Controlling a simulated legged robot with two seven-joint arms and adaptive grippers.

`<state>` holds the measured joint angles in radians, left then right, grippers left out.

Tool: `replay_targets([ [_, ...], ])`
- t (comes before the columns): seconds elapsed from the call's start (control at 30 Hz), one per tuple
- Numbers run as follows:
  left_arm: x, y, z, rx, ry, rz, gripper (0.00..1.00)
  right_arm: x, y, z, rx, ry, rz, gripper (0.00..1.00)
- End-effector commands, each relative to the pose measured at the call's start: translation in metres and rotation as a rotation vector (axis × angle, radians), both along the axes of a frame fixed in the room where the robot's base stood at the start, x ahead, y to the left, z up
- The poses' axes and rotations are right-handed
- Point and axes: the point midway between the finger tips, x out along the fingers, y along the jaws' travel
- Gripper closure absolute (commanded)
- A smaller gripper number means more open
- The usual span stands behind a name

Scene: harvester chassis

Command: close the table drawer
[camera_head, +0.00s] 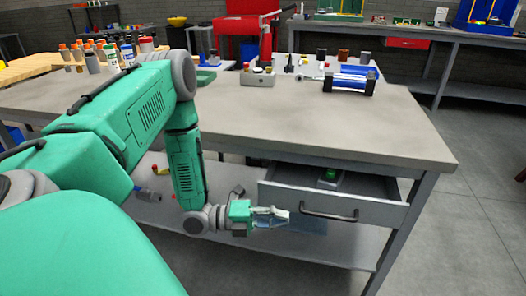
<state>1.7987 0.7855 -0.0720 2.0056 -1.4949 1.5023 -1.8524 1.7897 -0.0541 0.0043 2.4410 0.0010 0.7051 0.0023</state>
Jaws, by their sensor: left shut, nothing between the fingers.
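The grey table drawer (289,199) is pulled open under the right part of the table (330,124). Its dark bar handle (328,213) is on the front panel. A small object with a green top (330,176) lies inside the drawer. My left gripper (286,215) is in front of the drawer, left of the handle, with its fingers together and empty. I cannot tell whether its fingertips touch the drawer front. My right gripper is not in view.
A lower shelf (330,247) runs under the table. Bottles (111,58), a grey box (257,78) and a blue cylinder device (349,80) stand on the tabletop. A table leg (402,235) is right of the drawer. The floor (470,240) to the right is clear.

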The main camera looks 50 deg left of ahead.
Motion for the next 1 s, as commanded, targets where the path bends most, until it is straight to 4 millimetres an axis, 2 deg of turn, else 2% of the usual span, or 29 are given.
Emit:
replay_targets([
  [0.1, 0.018, -0.014, -0.001, 0.0, -0.001, 0.0, 1.0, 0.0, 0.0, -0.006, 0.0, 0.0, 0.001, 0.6],
  [0.3, 0.04, 0.004, -0.001, 0.002, -0.002, 0.001, 1.0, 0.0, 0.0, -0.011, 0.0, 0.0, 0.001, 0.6],
  [0.83, 0.049, 0.011, 0.0, 0.001, 0.001, 0.0, 1.0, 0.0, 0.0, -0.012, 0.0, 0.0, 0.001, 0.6],
  [1.0, 0.075, 0.029, -0.002, 0.006, -0.004, 0.001, 1.0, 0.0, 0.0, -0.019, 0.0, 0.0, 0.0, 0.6],
])
